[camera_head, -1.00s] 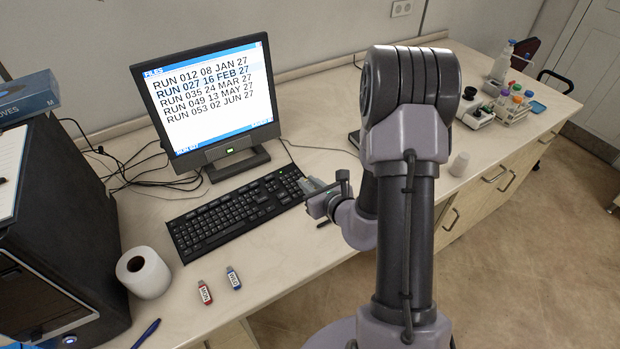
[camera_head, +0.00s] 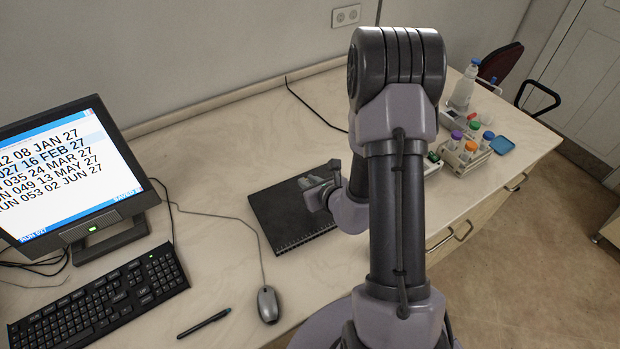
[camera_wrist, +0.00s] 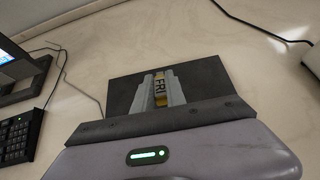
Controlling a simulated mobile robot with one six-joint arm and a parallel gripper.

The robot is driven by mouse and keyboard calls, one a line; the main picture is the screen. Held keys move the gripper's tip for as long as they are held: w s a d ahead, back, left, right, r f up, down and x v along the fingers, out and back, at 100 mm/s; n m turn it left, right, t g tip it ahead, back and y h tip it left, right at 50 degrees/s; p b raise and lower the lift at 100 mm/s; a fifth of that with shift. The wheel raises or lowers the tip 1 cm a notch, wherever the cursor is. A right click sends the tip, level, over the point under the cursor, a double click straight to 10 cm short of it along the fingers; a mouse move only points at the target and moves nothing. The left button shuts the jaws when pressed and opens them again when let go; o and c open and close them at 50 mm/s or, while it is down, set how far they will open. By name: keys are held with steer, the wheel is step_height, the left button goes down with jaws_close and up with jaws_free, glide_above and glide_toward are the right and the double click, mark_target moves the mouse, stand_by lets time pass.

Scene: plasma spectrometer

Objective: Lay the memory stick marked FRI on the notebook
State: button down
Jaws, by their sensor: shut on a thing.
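The black spiral-bound notebook (camera_head: 287,222) lies flat on the bench, right of the mouse. It also shows in the wrist view (camera_wrist: 126,90), behind my fingers. My gripper (camera_head: 318,185) is over the notebook in the head view. In the wrist view my gripper (camera_wrist: 158,84) is shut on a yellow memory stick (camera_wrist: 160,92) marked FRI, held between its two grey fingers. The gap between the stick and the notebook cannot be judged. The stick is hidden in the head view.
A mouse (camera_head: 268,304), a pen (camera_head: 204,324) and a keyboard (camera_head: 98,299) are left of the notebook. A monitor (camera_head: 70,180) stands at the far left. A rack of capped tubes (camera_head: 466,152) and a bottle (camera_head: 463,90) stand at the right.

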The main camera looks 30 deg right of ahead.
steer(key=shift+f, duration=0.1)
steer(key=shift+a+f, duration=0.1)
steer(key=shift+f, duration=0.1)
step_height(320, 180, down, 6)
steer(key=b, duration=0.6)
steer(key=shift+a+f, duration=0.15)
steer(key=shift+f, duration=0.1)
steer(key=shift+r, duration=0.1)
steer(key=c, duration=1.3)
jaws_free()
